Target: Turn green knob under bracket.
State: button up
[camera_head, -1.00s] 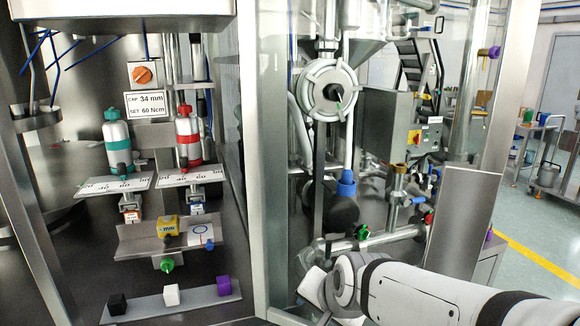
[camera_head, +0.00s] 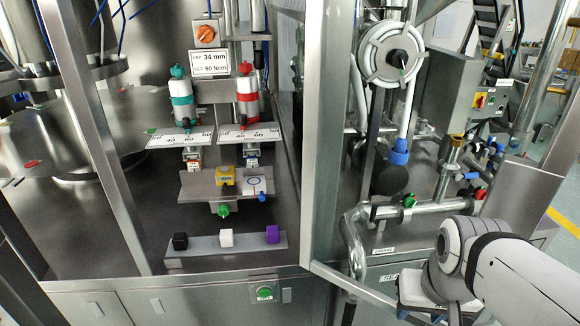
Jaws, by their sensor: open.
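The green knob (camera_head: 223,210) sits under the metal bracket (camera_head: 197,188), near the middle of its lower side. The bracket carries a yellow block (camera_head: 225,176) and a white plate with a blue ring (camera_head: 256,184). A small blue knob (camera_head: 262,196) is at the bracket's right end. My arm reaches in from the lower right, far to the right of the green knob, with its wrist (camera_head: 448,262) bent downward. The fingers of my gripper cannot be made out. Nothing is touching the green knob.
Another green knob (camera_head: 264,293) is on the cabinet front, and a green valve handle (camera_head: 409,200) on the pipe. A steel post (camera_head: 327,130) stands between the bracket and my arm.

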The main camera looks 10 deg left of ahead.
aim_at(223, 211)
jog(key=u, duration=1.2)
jog(key=i, duration=0.1)
jog(key=z, duration=0.15)
